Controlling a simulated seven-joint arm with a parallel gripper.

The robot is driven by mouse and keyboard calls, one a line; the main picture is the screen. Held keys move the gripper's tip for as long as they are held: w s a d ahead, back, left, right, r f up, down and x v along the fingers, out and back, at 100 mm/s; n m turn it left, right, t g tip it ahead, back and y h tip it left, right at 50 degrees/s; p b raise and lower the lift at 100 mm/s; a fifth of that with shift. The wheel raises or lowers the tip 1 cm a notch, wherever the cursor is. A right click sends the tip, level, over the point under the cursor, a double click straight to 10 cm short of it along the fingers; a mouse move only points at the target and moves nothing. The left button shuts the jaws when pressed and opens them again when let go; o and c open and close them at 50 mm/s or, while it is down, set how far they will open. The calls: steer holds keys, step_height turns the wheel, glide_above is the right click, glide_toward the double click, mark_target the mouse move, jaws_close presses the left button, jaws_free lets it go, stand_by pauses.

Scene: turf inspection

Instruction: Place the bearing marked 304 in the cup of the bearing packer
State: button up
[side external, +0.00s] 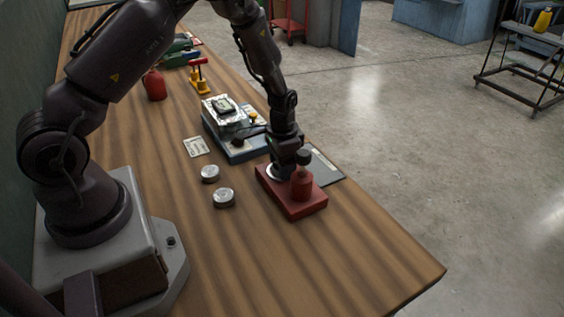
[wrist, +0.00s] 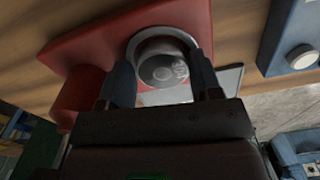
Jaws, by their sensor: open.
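The red bearing packer (side external: 310,205) stands on the bench; its red base (wrist: 90,45) fills the upper left of the wrist view. A pale ring-shaped cup (wrist: 150,36) sits on it. A grey round bearing (wrist: 160,70) is inside the cup; its dark marking is turned and too small to read surely. My gripper (wrist: 161,62) is open, one finger on each side of this bearing, with no clear grip on it. In the side view my gripper (side external: 278,166) is low over the packer's cup end. Two more silver bearings (side external: 210,173) (side external: 224,196) lie on the bench left of the packer.
A blue-grey device (side external: 232,148) stands just behind the packer, with a dark flat plate (side external: 325,168) to its right. A paper card (side external: 196,147), a red bottle (side external: 154,84) and a yellow-red tool (side external: 199,77) are farther back. The bench front is clear.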

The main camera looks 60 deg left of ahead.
step_height(320, 180, up, 12)
steer(key=shift+a+r, duration=0.1)
steer(key=s+d+r+n+t, duration=0.1)
steer(key=s+d+r+t, duration=0.15)
steer(key=s+r, duration=0.5)
steer(key=s+d+r+t, duration=0.1)
steer(key=s+d+r, duration=0.3)
steer(key=r, duration=0.6)
steer(key=s, duration=0.2)
steer(key=s+d+r+t, duration=0.1)
steer(key=s, duration=0.2)
steer(key=s+d+r+t, duration=0.1)
steer(key=s, duration=0.2)
steer(key=shift+d+n, duration=0.2)
steer(key=shift+n, duration=0.2)
steer(key=shift+r, duration=0.1)
stand_by(0.6)
